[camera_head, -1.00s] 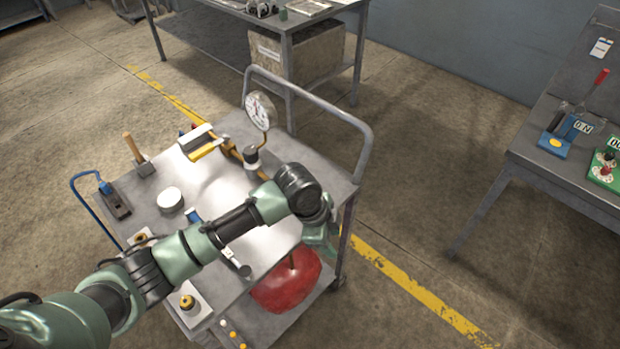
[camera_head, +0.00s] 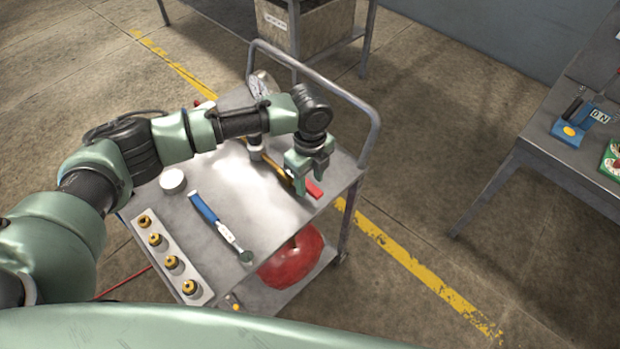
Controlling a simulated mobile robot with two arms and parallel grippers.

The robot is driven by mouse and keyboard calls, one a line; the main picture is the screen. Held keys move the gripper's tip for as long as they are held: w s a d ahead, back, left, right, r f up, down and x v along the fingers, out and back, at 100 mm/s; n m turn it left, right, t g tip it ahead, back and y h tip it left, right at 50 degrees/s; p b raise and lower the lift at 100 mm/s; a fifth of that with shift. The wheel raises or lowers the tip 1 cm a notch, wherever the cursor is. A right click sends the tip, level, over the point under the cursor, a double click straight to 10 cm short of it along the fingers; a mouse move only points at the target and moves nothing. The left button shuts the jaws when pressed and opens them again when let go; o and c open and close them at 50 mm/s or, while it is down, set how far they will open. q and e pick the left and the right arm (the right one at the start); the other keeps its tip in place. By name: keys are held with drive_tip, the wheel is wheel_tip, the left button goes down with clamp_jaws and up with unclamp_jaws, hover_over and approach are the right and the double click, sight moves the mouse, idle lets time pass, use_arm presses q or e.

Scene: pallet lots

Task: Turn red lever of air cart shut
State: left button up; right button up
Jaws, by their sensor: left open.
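The air cart (camera_head: 185,205) is a grey metal trolley with a tubular handle. The red lever (camera_head: 316,189) shows at the right side of its top, at the end of a yellow pipe (camera_head: 276,164). My left gripper (camera_head: 310,184) is open, with its fingers pointing down right at the lever. I cannot tell whether the fingers touch the lever or straddle it. The gripper and wrist hide part of the lever and its valve. The pressure gauge (camera_head: 262,79) is mostly behind my left arm. My right gripper is not in view.
A blue-handled tool (camera_head: 204,209), a white round tin (camera_head: 172,181) and a strip of several brass fittings (camera_head: 205,294) lie on the cart. A red tank (camera_head: 290,262) sits on its lower shelf. A workbench (camera_head: 545,170) stands right, with clear floor between.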

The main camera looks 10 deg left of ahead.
use_arm(q)
drive_tip(key=shift+f, duration=0.55)
clamp_jaws()
idle(1.0)
